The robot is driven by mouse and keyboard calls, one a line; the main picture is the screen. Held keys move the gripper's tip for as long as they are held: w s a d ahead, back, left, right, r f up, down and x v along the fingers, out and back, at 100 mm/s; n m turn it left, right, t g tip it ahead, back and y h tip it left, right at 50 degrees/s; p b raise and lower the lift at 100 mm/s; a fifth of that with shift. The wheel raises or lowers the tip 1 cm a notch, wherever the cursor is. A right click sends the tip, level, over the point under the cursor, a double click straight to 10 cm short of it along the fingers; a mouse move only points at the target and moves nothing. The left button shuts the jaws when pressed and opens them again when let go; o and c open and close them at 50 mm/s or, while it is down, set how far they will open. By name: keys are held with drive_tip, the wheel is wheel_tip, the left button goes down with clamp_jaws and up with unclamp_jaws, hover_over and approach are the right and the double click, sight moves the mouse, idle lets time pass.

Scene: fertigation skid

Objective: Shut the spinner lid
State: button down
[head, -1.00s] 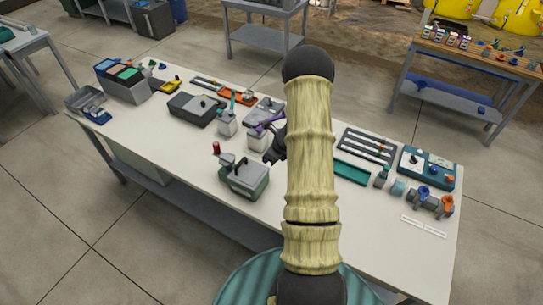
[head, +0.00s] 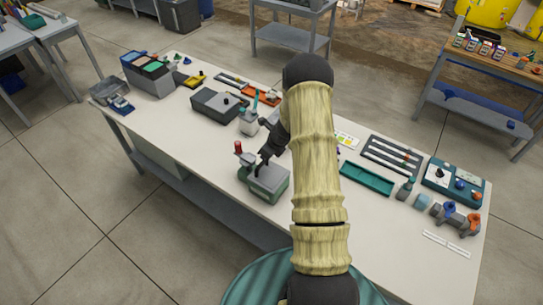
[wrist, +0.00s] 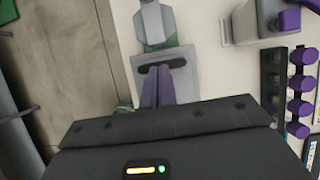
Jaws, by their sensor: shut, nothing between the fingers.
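The spinner looks to be the green box with a grey lid (head: 268,178) near the front edge of the bench in the head view. A grey bracket with a red knob (head: 238,147) stands at its back left. In the wrist view the grey lid (wrist: 181,73) shows a dark handle or slot, with a green part beyond it. The lid lies over the box top; I cannot tell whether it is fully down. My gripper (head: 260,170) is shut and empty, right at the lid. Its fingertips (wrist: 160,70) reach the dark handle in the wrist view; contact is unclear.
A dark grey box (head: 215,104) and a white bottle (head: 249,122) stand behind the spinner. A teal tray (head: 366,179) and a dark slotted rack (head: 391,157) lie to the right. The bench's front strip is bare on both sides of the spinner.

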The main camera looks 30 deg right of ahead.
drive_tip(key=shift+w+a+f+b, duration=0.4)
drive_tip(key=shift+w+f, duration=0.3)
drive_tip(key=shift+f, duration=0.1)
drive_tip(key=shift+w+a+f+b, duration=0.25)
drive_tip(key=shift+w+a+f, duration=0.1)
drive_tip(key=shift+w+f, duration=0.4)
drive_tip(key=w+a+r, duration=0.2)
drive_tip(key=w+r, duration=0.2)
drive_tip(key=r, duration=0.8)
drive_tip(key=shift+p, duration=0.35)
drive_tip(key=shift+w, duration=0.1)
